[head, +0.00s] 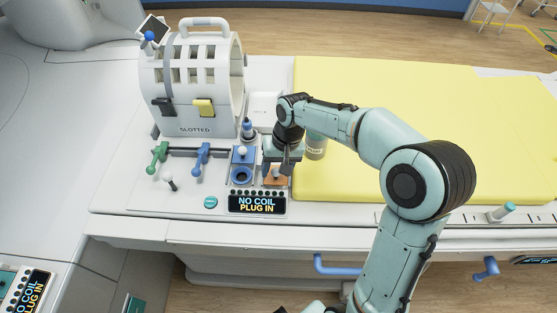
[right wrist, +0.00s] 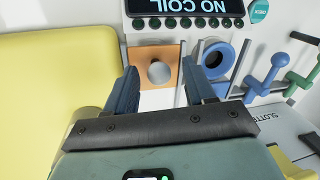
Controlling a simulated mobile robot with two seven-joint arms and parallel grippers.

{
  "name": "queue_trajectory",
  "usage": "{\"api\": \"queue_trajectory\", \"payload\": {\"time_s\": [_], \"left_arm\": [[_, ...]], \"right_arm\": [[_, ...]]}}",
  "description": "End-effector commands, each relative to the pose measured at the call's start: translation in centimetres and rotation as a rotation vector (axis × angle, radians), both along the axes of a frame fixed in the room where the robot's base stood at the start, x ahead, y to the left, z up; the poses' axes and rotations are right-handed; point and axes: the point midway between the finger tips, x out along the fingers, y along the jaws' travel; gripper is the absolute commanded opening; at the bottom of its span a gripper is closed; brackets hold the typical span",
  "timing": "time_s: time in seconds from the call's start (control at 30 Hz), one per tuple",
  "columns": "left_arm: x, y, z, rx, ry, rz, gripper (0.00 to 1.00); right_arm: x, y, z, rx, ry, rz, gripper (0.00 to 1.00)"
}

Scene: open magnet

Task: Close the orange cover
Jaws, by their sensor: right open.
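The orange cover (head: 275,182) is at the right end of the socket panel, partly hidden by my right gripper in the head view. In the right wrist view the orange cover (right wrist: 147,52) shows as a flat orange plate with a pale round knob (right wrist: 159,72) on it. My right gripper (head: 279,168) is over it, pointing down. In the right wrist view the right gripper (right wrist: 160,76) is open, its blue-grey fingers on either side of the knob. My left gripper is not in view.
A blue socket (head: 241,175) lies just left of the orange cover, with a blue raised part behind it. A display (head: 257,204) is in front. A slotted coil (head: 190,85) stands behind left; a yellow mattress (head: 440,125) lies right. Green and blue levers (head: 158,157) are further left.

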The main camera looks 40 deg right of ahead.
Motion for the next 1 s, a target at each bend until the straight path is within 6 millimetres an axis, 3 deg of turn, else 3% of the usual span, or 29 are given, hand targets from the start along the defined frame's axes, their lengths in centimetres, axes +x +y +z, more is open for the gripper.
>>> {"api": "queue_trajectory", "payload": {"time_s": [0.17,0.4,0.6,0.8,1.0], "left_arm": [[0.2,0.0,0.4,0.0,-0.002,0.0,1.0],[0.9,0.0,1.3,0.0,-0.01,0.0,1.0],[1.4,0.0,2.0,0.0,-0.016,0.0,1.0],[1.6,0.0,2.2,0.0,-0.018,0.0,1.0],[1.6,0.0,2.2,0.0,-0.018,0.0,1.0]], "right_arm": [[-0.1,-0.4,2.4,-0.002,-0.007,0.0,0.54],[-0.6,-1.3,7.9,-0.001,-0.008,0.0,0.54],[-0.9,-1.8,11.4,0.001,-0.005,0.0,0.54],[-1.2,-2.1,12.9,0.001,-0.001,0.001,0.54],[-1.3,-2.1,13.0,0.001,0.0,0.001,0.54]]}}
